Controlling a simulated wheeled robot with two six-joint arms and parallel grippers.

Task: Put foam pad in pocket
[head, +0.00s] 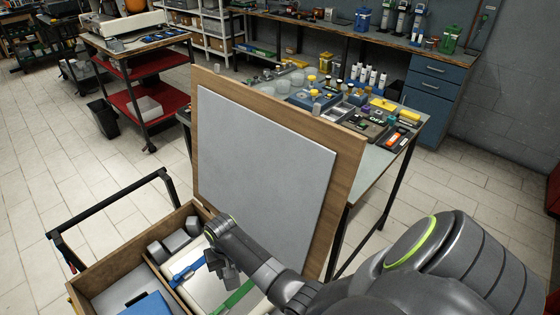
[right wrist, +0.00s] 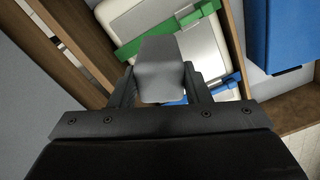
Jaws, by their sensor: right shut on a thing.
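My right gripper (right wrist: 160,85) is shut on a grey foam pad (right wrist: 162,68), which sits between its two fingers in the right wrist view. In the head view my right gripper (head: 226,268) is over the open wooden box (head: 95,266), above a pale case (head: 200,285) with a blue strap (head: 188,269) and a green strap (head: 232,298). More grey pads (head: 176,241) stand along the box's back left part. Which space is the pocket cannot be told. My left gripper is out of view.
The box's raised lid (head: 265,155), lined with a grey panel, stands just behind my right gripper. A blue item (head: 148,304) lies in the left compartment. A black handle (head: 110,205) stands left of the box. A cluttered table (head: 405,130) is behind the lid.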

